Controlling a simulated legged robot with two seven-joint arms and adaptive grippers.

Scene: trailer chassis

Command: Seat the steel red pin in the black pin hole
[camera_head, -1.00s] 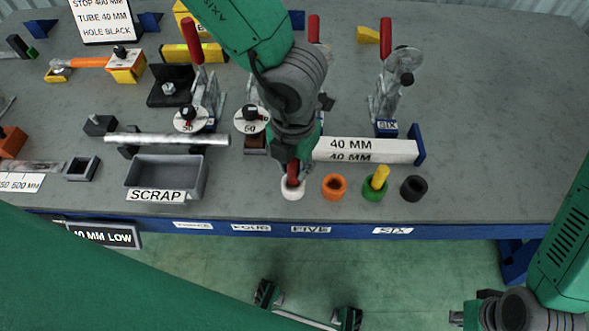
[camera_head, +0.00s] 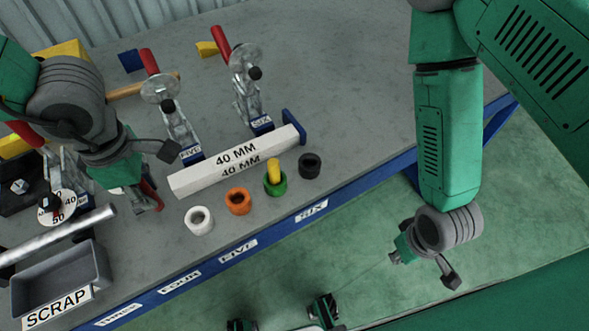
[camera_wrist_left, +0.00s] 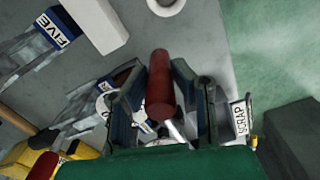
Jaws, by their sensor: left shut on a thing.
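My left gripper (camera_head: 146,190) is shut on the red pin (camera_head: 152,196), just left of the white ring holder (camera_head: 199,220) and apart from it. In the left wrist view the red pin (camera_wrist_left: 160,85) sits between the two fingers (camera_wrist_left: 158,88), with a bright steel shaft below its red part. The black pin hole (camera_head: 310,165) is a short black cup at the right end of the row; it looks empty. My right gripper (camera_head: 400,255) hangs beyond the table edge at the right; its fingers are too small to read.
An orange ring holder (camera_head: 238,200) and a green one (camera_head: 274,186) with a yellow pin (camera_head: 273,169) stand between white and black. A white 40 MM bar (camera_head: 235,162) lies behind the row. Toggle clamps (camera_head: 180,125) stand further back. A grey scrap tray (camera_head: 62,278) is at front left.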

